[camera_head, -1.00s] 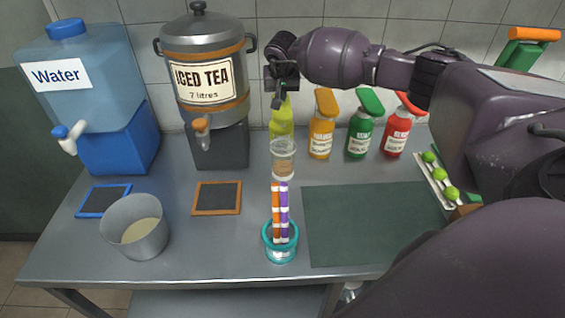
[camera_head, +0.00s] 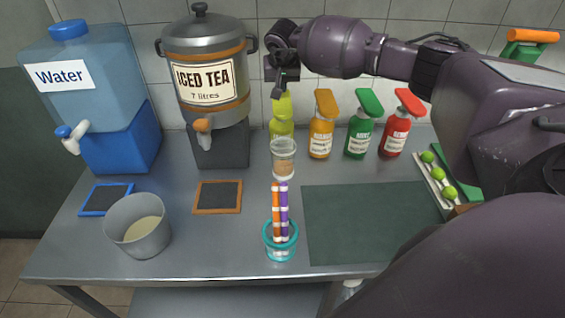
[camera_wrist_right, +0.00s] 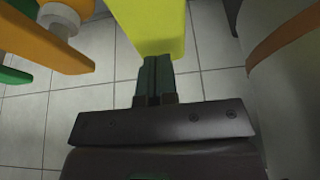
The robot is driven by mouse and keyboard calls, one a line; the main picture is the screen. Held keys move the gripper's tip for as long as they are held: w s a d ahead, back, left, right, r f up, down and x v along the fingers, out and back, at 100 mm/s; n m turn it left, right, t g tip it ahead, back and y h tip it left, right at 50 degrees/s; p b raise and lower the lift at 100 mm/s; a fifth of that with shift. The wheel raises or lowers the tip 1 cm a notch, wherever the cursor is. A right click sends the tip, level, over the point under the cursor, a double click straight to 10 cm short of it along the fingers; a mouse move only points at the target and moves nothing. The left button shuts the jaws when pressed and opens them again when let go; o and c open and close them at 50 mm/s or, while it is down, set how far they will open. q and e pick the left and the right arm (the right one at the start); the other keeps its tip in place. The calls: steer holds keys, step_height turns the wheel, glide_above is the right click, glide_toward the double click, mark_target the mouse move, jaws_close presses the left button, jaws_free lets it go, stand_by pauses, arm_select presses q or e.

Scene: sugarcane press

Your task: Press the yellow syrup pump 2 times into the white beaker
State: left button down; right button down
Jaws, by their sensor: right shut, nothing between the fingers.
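The yellow syrup pump (camera_head: 281,128) is a yellow-green bottle at the left end of the row of pumps. Its head is partly hidden by my gripper in the head view; a yellow part (camera_wrist_right: 150,25) fills the top middle of the right wrist view. A small clear cup with a whitish rim (camera_head: 283,147), perhaps the white beaker, stands in front of the yellow pump with brownish content. My right gripper (camera_head: 277,92) is shut and empty, right at the top of the yellow pump. I cannot tell whether they touch. My left gripper is out of view.
Orange (camera_head: 321,135), green (camera_head: 358,138) and red (camera_head: 394,135) pumps stand to the right. The iced tea urn (camera_head: 210,110) and water dispenser (camera_head: 90,70) stand left. A teal holder (camera_head: 281,252) with coloured tubes and a grey pot (camera_head: 118,232) stand in front.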

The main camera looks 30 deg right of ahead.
mark_target(282, 98)
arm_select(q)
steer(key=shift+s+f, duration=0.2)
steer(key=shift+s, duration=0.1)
arm_select(e)
steer(key=shift+f, duration=0.1)
